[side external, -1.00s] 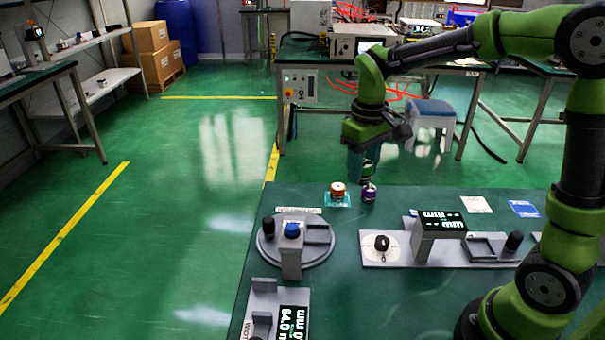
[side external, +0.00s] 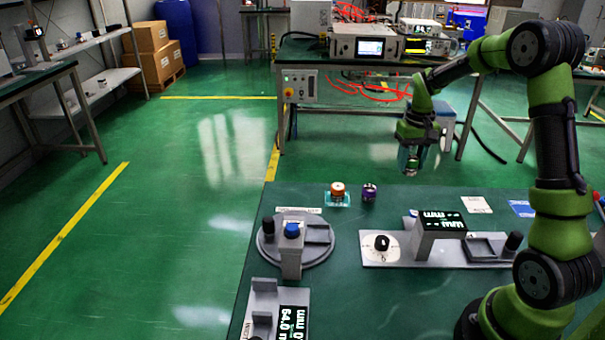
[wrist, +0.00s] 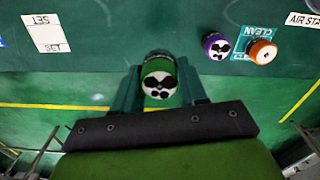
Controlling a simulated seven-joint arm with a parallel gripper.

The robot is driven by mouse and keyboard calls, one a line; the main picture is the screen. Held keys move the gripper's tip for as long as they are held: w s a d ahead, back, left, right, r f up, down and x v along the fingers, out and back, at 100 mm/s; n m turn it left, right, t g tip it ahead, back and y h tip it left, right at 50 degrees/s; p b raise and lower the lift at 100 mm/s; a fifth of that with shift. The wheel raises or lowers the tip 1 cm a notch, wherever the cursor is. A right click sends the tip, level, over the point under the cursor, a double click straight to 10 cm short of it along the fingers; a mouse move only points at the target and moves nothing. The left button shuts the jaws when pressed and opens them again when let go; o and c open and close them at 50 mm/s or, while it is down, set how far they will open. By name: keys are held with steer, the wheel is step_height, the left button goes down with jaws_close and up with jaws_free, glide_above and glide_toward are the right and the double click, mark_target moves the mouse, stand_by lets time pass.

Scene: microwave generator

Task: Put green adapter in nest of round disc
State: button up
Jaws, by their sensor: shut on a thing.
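My gripper (side external: 410,167) is above the far edge of the table, right of the purple and orange adapters. In the wrist view, its fingers are shut around the green adapter (wrist: 159,80), whose black-and-white patterned end shows. In the side view, the adapter is too small and covered to make out clearly. The round grey disc (side external: 272,260) lies at the left of the table, well away from the gripper. It carries a black knob, a blue knob on a grey bridge, and a square grey-framed nest (side external: 319,234) on its right.
The purple adapter (side external: 369,193) and orange adapter (side external: 338,189) stand at the table's far edge, the orange one on a teal CLEAN card. A grey fixture (side external: 375,262) with a display block and a square nest sits right of the disc. Labels lie at the back right.

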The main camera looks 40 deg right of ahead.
mark_target(402, 202)
step_height(402, 202, down, 10)
steer(key=shift+r, duration=0.25)
steer(key=shift+f, duration=0.25)
steer(key=o, duration=1.2)
steer(key=shift+c, duration=0.2)
